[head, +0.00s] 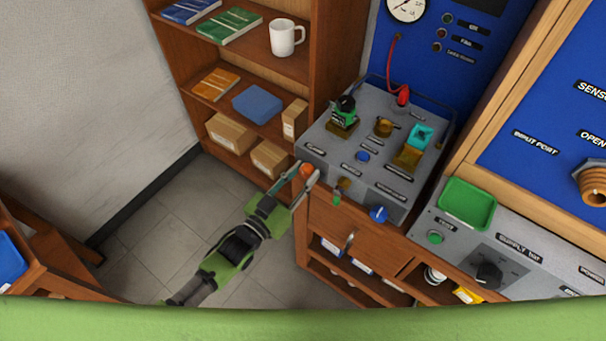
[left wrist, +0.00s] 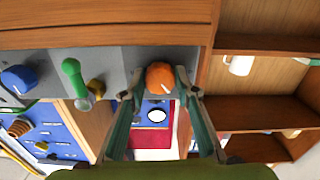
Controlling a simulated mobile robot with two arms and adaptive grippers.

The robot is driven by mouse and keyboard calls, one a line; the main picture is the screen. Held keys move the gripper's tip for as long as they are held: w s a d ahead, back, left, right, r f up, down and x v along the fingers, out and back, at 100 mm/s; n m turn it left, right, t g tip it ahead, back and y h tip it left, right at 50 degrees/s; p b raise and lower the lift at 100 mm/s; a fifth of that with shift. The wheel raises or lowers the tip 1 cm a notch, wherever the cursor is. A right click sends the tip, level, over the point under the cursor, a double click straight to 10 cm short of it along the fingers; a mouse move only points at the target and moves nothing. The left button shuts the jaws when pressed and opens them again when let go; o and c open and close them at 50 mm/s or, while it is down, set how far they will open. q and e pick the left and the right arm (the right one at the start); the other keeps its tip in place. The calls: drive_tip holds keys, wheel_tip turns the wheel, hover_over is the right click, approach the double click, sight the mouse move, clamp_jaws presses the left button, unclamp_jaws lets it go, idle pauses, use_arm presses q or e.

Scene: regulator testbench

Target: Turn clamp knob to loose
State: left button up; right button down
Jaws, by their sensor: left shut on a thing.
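The clamp knob appears to be the orange knob (head: 306,170) on the front face of the grey testbench box (head: 330,165), near its left corner. It also shows in the left wrist view (left wrist: 160,77). My left gripper (head: 304,176) is shut on the orange knob, with one finger on each side of it. In the left wrist view the two fingertips (left wrist: 160,88) flank the knob. The clamp label is too small to read surely. My right gripper is not in view.
A green-handled lever (head: 338,195) and a blue knob (head: 379,214) stick out of the same front face, right of my gripper. A wooden shelf (head: 310,60) with a white mug (head: 286,38) stands behind. The tiled floor (head: 150,230) is clear.

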use_arm(q)
drive_tip(key=n, duration=0.2)
drive_tip(key=n+b, duration=0.1)
drive_tip(key=n, duration=0.2)
drive_tip(key=shift+f+n, duration=0.2)
drive_tip(key=shift+n, duration=0.1)
drive_tip(key=n+b, duration=0.1)
drive_tip(key=n, duration=0.3)
drive_tip(key=shift+n+b, duration=0.3)
drive_tip(key=o, duration=0.8)
drive_tip(key=shift+r, duration=0.1)
drive_tip(key=shift+o, duration=0.2)
drive_tip(key=shift+s+a, duration=0.1)
drive_tip(key=shift+s, duration=0.05)
drive_tip(key=v, duration=1.1)
drive_tip(key=shift+s+a, duration=0.2)
drive_tip(key=shift+s, duration=0.1)
